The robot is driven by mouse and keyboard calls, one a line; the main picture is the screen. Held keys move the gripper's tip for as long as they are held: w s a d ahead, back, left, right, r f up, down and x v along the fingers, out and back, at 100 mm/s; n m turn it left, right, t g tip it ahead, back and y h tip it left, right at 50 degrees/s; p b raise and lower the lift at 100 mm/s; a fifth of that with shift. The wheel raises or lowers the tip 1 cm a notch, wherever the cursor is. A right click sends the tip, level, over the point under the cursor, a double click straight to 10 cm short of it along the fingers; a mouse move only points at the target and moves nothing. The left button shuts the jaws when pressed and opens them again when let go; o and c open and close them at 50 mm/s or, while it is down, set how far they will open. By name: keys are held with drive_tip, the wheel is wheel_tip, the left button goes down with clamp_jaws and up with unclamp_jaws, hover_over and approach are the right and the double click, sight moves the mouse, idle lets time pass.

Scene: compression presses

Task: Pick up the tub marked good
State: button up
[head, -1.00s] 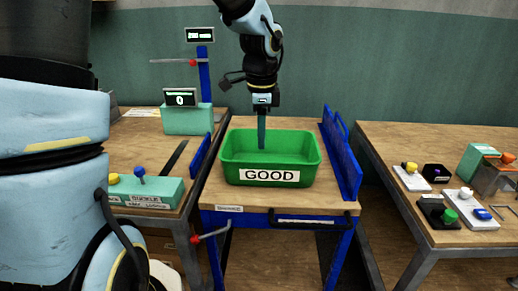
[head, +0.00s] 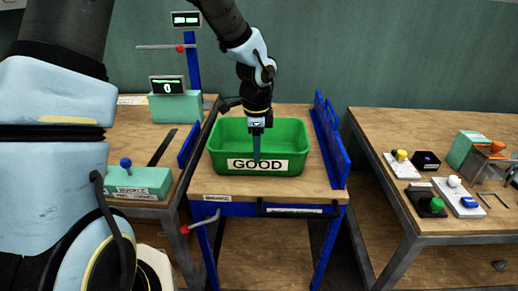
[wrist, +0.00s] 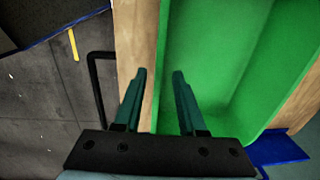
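The green tub (head: 226,143), with a white label reading GOOD (head: 283,165), stands upright on a wooden-topped cart. My gripper (head: 257,162) points down at the tub's near wall, its finger overlapping the label in the head view. In the wrist view my gripper (wrist: 158,73) is open and empty, its two fingers apart. The edge of the green tub (wrist: 210,60) runs between the fingers, one on the tub's side and one over the wood outside. I cannot tell whether the fingers touch the wall or how low they reach.
The cart has a blue side rail (head: 329,140) on the right and a dark front handle (head: 300,211). A left bench holds a teal control box (head: 137,183) and a display (head: 167,86). A right bench (head: 375,125) holds several small button devices. My arm hides the lower left.

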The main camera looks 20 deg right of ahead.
drive_tip(key=shift+f, duration=0.55)
clamp_jaws()
idle(1.0)
